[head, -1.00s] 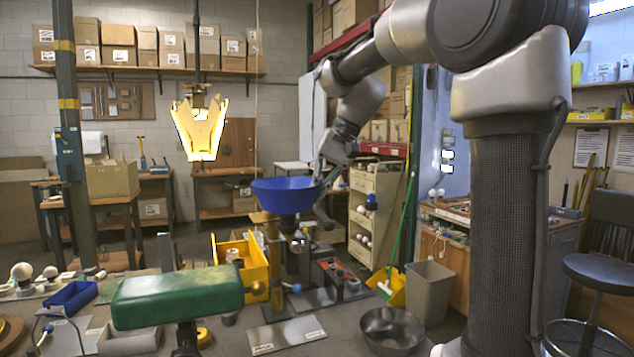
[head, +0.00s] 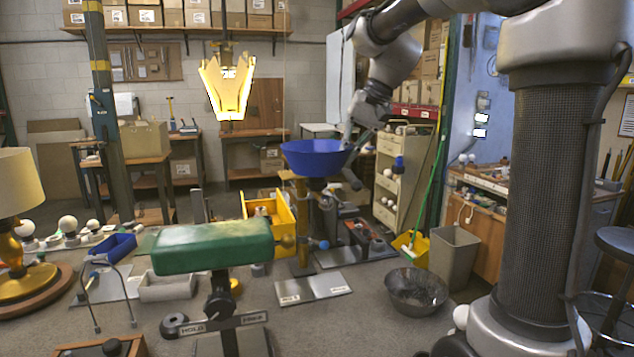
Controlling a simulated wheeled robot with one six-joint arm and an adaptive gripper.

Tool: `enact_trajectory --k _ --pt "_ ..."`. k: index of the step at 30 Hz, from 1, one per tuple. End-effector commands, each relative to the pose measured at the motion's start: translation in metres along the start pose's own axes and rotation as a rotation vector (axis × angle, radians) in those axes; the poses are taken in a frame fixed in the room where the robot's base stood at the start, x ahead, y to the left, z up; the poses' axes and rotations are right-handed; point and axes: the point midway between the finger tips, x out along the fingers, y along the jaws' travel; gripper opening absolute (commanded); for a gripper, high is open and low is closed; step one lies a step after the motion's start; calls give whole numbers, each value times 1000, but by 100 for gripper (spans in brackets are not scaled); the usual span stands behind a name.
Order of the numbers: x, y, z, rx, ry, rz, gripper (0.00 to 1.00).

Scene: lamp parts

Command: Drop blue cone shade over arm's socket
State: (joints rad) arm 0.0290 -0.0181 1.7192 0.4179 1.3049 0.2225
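The blue cone shade (head: 316,160) is in the middle of the head view, wide rim up. I cannot clearly pick out the arm's socket among the dark parts under the shade.
A yellow bin (head: 285,212) stands left of the post. A dark bowl (head: 416,290) lies at front right. A cream lamp (head: 15,185) stands far left. A lit yellow shade (head: 226,90) hangs behind.

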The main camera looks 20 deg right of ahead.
Motion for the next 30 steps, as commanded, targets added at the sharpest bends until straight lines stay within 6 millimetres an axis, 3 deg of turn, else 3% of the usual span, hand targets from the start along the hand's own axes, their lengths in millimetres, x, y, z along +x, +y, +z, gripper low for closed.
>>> enact_trajectory --k 30 --pt "14 7 0 0 0 0 0"
